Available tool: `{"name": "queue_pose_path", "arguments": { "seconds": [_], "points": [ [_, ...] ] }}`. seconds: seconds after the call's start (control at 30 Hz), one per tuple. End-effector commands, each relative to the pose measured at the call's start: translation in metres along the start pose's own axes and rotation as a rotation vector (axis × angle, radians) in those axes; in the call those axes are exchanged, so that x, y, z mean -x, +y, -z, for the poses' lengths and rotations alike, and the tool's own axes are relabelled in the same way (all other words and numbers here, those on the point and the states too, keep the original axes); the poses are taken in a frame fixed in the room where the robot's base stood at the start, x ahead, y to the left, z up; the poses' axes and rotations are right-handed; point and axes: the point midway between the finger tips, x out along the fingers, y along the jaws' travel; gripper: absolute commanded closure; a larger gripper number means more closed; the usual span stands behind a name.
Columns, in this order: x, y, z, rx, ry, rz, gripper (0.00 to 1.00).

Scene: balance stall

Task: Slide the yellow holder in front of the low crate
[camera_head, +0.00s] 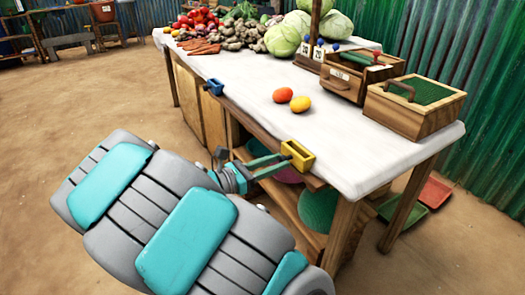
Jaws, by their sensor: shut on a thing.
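The yellow holder (303,158) is a small open-topped box at the front edge of the white-topped table (385,150). My gripper (286,163) reaches it from the left and is shut on it; the exact contact is small in this view. Two wooden crates stand at the table's right end: a box with a green top and a handle (398,118), and a box with a white label behind it to the left (329,82). I cannot tell for certain which one is the low crate. The yellow holder is left of and nearer than both.
A blue holder (213,88) sits farther left on the same edge. Vegetables fill the far end. The front edge right of the yellow holder looks clear.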

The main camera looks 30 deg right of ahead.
Motion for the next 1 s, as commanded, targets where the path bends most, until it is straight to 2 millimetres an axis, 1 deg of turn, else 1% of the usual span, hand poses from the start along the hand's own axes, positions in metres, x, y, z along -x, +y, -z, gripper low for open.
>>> {"name": "queue_pose_path", "arguments": {
  "seconds": [0.03,0.1,0.2,0.3,0.5,0.73,0.77,1.0],
  "points": [
    [0.000,-0.009,-0.002,0.000,-0.003,-0.001,1.00],
    [0.000,-0.018,-0.001,0.000,0.000,-0.001,1.00],
    [0.000,-0.030,0.000,0.003,0.000,-0.001,1.00],
    [0.000,-0.037,0.000,0.001,-0.001,-0.001,1.00],
    [0.000,-0.043,0.001,-0.001,0.001,0.001,1.00],
    [0.000,-0.044,0.001,0.001,0.001,0.005,1.00],
    [0.000,-0.044,0.001,0.001,0.001,0.005,0.67],
    [0.000,-0.043,0.001,0.001,0.001,0.002,0.40]
  ]
}}
